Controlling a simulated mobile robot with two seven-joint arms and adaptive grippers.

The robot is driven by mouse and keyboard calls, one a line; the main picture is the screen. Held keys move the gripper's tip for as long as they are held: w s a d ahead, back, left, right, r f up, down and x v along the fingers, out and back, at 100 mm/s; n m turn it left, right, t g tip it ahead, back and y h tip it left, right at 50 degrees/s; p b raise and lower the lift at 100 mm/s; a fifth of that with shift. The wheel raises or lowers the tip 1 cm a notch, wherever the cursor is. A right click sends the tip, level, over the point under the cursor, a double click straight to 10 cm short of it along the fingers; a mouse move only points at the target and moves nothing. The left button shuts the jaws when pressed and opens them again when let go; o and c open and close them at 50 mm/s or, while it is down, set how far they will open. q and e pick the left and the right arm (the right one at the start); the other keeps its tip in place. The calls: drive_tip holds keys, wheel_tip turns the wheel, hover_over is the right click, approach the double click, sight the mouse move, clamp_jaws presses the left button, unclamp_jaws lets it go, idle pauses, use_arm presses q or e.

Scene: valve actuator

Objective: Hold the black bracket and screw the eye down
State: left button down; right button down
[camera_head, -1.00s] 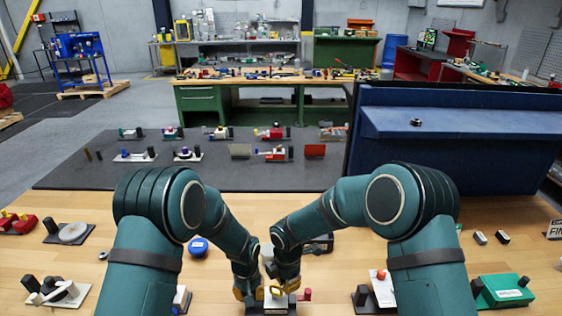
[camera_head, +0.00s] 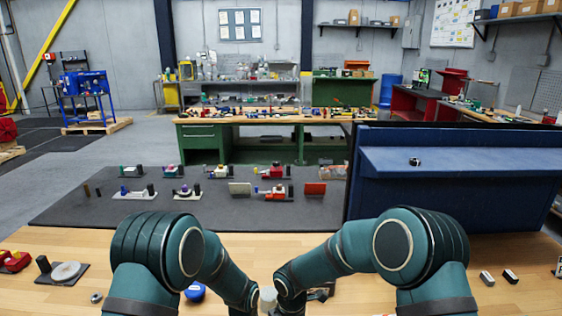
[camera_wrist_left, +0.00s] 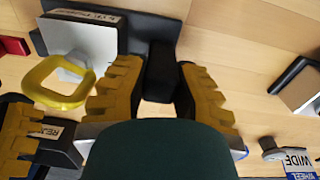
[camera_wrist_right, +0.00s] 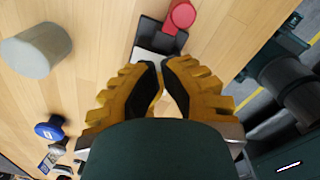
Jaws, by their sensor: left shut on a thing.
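The black bracket (camera_wrist_left: 160,75) is an upright block at the end of a dark base plate, seen in the left wrist view. My left gripper (camera_wrist_left: 158,82) is shut on it, one yellow finger on each side. The yellow eye (camera_wrist_left: 38,98) is a ring beside it, over a pale labelled block (camera_wrist_left: 85,40). Part of my right gripper shows close to the eye at the lower left of that view. In the right wrist view my right gripper (camera_wrist_right: 160,70) has its fingertips close together with a narrow gap. I see no eye clearly between them. The head view hides both grippers.
In the right wrist view a red knob (camera_wrist_right: 182,15) stands beyond the fingertips and a pale cylinder (camera_wrist_right: 35,50) stands at left. A blue-capped part (camera_wrist_right: 48,130) lies lower left.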

drive_tip(key=shift+r, duration=3)
drive_tip(key=shift+w+a+f, duration=0.3)
drive_tip(key=shift+w+f, duration=0.15)
drive_tip(key=shift+f, duration=0.55)
drive_tip(key=shift+w+a+f, duration=0.35)
drive_tip(key=shift+w+f, duration=0.05)
drive_tip(key=shift+f, duration=0.65)
drive_tip(key=shift+w+a+f, duration=0.3)
drive_tip(key=shift+w+f, duration=0.15)
drive_tip(key=shift+f, duration=0.55)
drive_tip(key=shift+s+a, duration=0.2)
drive_tip(key=shift+s, duration=0.15)
drive_tip(key=shift+s+d, duration=0.5)
drive_tip(key=shift+s, duration=0.1)
drive_tip(key=shift+s+d, duration=0.2)
drive_tip(key=shift+s, duration=0.2)
drive_tip(key=shift+d, duration=0.15)
